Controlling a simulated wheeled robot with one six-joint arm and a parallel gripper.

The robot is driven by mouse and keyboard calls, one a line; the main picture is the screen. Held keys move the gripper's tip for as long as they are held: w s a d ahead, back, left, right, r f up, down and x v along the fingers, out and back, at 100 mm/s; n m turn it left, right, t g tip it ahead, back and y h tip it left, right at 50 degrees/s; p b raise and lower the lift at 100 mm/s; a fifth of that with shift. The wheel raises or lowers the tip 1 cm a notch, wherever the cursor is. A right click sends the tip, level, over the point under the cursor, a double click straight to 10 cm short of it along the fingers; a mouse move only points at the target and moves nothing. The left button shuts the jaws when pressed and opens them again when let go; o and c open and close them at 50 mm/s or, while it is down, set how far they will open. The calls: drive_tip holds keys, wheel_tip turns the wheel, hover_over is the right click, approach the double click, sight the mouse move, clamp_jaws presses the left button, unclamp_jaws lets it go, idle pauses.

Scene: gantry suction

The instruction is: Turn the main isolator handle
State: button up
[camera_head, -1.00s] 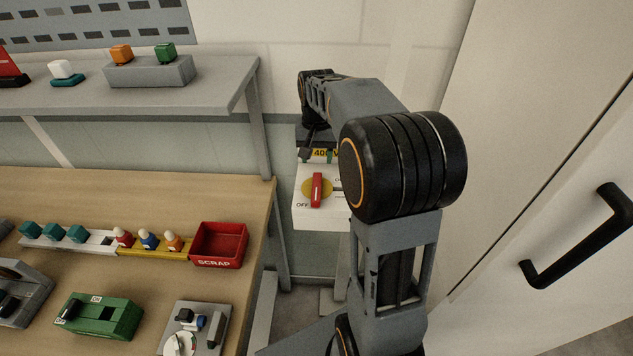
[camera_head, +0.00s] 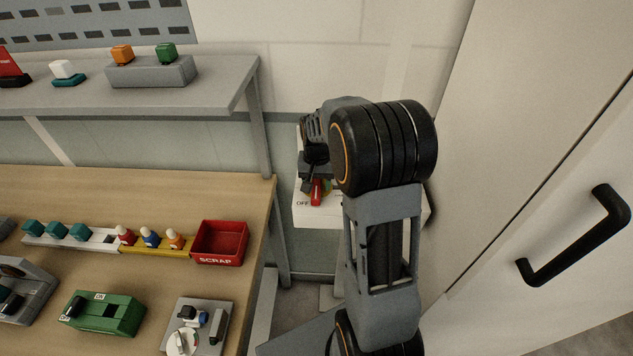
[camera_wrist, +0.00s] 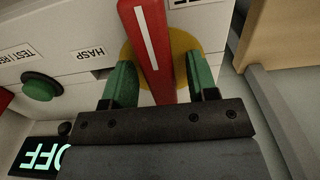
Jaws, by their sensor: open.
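The red isolator handle (camera_head: 316,194) sits on the front of a white box (camera_head: 312,216) beyond the bench, partly hidden by my arm in the head view. It stands about upright, with the word OFF to its lower left. In the wrist view the handle (camera_wrist: 151,45) has a white stripe and crosses a yellow disc (camera_wrist: 181,42). My gripper (camera_wrist: 158,64) has its two green fingers apart, one on each side of the handle. Whether either finger touches it, I cannot tell. In the head view my gripper is mostly hidden behind my arm.
The wrist view shows a green button (camera_wrist: 41,87), a HASP label (camera_wrist: 90,53) and a lit OFF sign (camera_wrist: 38,156). The bench with a red SCRAP bin (camera_head: 220,242) stands left of the box. A cabdoor with a black handle (camera_head: 580,237) is at right.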

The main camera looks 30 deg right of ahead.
drive_tip(key=shift+c, duration=0.2)
clamp_jaws()
